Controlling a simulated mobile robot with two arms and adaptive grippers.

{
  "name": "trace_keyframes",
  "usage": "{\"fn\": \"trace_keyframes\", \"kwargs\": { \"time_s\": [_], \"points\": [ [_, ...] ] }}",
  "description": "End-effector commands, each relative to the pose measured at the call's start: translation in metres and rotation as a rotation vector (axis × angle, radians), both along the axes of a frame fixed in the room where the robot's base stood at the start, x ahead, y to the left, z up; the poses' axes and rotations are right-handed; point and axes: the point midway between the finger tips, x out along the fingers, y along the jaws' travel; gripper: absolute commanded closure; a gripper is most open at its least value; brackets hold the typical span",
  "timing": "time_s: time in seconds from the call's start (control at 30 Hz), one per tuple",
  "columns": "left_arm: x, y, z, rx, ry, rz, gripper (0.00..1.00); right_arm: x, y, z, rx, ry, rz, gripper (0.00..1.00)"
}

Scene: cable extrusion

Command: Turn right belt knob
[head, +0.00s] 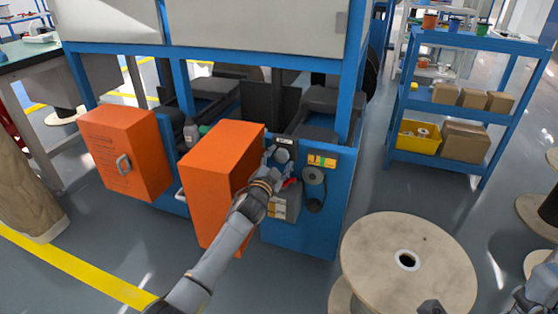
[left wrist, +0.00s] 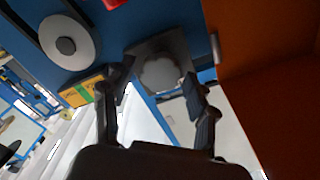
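A round grey knob (head: 283,155) on a dark square base is on the blue front panel (head: 335,225) of the machine, in the head view. My left gripper (head: 276,162) is at this knob, partly covering it. In the left wrist view the knob (left wrist: 163,76) shows between the two fingers of my left gripper (left wrist: 160,82). The fingers are apart, one on each side; the right finger overlaps the knob's edge in the picture, and I cannot tell whether it touches. Grey parts of my right arm (head: 540,288) show at the lower right corner; its finger state is unclear.
A second round control (head: 313,176) and a yellow-orange label (head: 322,160) are right of the knob. An orange box (head: 215,180) stands close on the left, beside my left arm. A wooden spool (head: 385,250) is at the lower right. A blue shelf (head: 455,95) is behind.

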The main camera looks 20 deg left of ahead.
Motion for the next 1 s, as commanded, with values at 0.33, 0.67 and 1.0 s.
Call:
{"fn": "trace_keyframes", "kwargs": {
  "time_s": [0.33,0.67,1.0],
  "points": [
    [-0.002,0.000,0.000,0.000,-0.001,0.001,0.38,0.002,0.000,-0.004,0.002,0.016,-0.002,1.00],
    [-0.045,0.002,-0.002,0.001,0.001,-0.001,0.38,0.001,0.000,-0.003,0.000,0.011,-0.002,1.00],
    [-0.104,0.003,-0.001,-0.001,0.001,-0.001,0.38,0.001,0.000,-0.002,0.000,0.009,-0.001,1.00]
  ]
}}
